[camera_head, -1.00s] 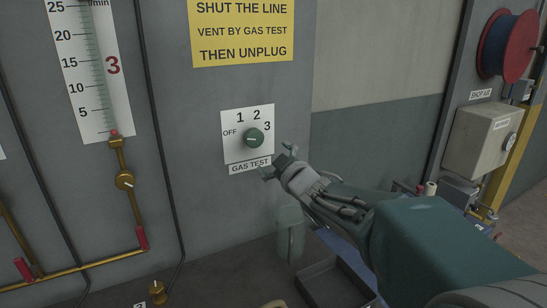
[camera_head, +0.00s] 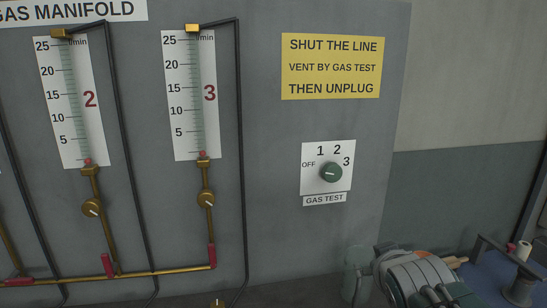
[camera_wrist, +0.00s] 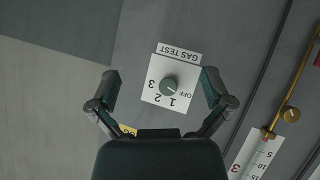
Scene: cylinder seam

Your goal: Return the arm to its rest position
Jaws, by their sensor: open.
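My gripper (camera_wrist: 160,88) is open and empty in the wrist view, with its two fingers spread apart. Beyond them, upside down, is the gas test dial (camera_wrist: 168,85) on its white plate, apart from the fingers. In the head view, the dial (camera_head: 331,172) sits on the grey panel, its pale mark toward OFF. Part of my arm (camera_head: 418,280) is low at the right, below and right of the dial; the fingertips are hard to make out there.
Flow gauges 2 (camera_head: 72,110) and 3 (camera_head: 190,110) have red floats at the bottom. Brass valves and piping (camera_head: 160,270) run below. A pale green cylinder (camera_head: 355,272) stands beside my arm. A blue surface (camera_head: 490,270) with a stand lies at far right.

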